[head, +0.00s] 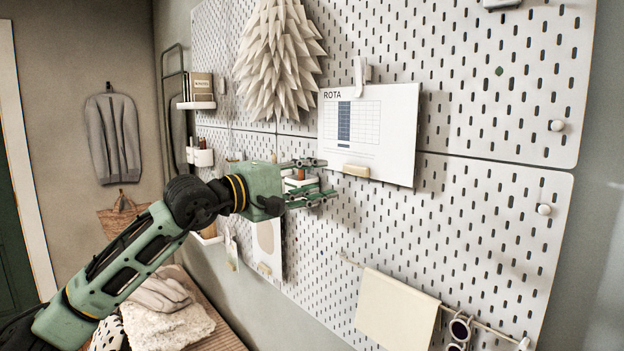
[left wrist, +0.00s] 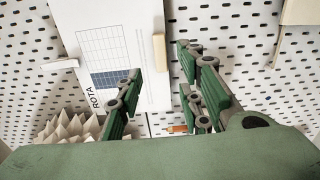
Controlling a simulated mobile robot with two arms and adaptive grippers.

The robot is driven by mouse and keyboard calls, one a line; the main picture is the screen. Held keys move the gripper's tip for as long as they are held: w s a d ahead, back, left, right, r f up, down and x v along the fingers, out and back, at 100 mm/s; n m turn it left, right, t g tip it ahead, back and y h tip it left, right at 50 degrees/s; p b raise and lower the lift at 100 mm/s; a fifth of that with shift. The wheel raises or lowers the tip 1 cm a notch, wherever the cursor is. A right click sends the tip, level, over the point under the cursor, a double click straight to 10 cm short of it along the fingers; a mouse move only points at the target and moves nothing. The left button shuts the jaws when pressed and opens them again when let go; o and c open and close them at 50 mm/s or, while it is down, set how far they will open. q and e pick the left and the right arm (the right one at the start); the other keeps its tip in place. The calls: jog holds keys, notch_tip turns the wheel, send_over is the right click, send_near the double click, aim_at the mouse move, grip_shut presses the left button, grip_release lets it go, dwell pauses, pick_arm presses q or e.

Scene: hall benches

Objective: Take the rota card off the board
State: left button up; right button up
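The rota card (head: 395,125), a white sheet headed ROTA with a partly blue grid, hangs on the pegboard (head: 480,80). A white clip (head: 360,76) is at its top edge and a small pale wooden block (head: 356,170) at its lower edge. My left gripper (head: 326,178) is open and empty, just left of the card's lower left corner and apart from it. In the left wrist view, the card (left wrist: 125,30) and block (left wrist: 159,48) show beyond the parted fingers (left wrist: 162,62). Part of the card is hidden by a finger. My right gripper is not in view.
A folded-paper ornament (head: 279,55) hangs left of the card. Small shelves (head: 196,105) hold items further left. A cream cloth (head: 397,308) hangs on a rail below. The board right of the card is mostly clear. A bench with textiles (head: 168,322) is lower left.

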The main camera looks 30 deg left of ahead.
aim_at(353, 172)
pick_arm(q)
jog(key=shift+p+x, duration=3.2)
jog(key=shift+x, duration=1.85)
jog(key=shift+a+f, duration=0.1)
jog(key=shift+a, duration=0.05)
grip_shut()
jog(key=shift+f, duration=0.1)
jog(key=shift+f+b, duration=1.5)
jog(key=shift+b, duration=0.25)
jog(key=shift+s+a+b, duration=0.2)
jog(key=shift+s+b, duration=0.15)
jog(key=shift+s, duration=0.05)
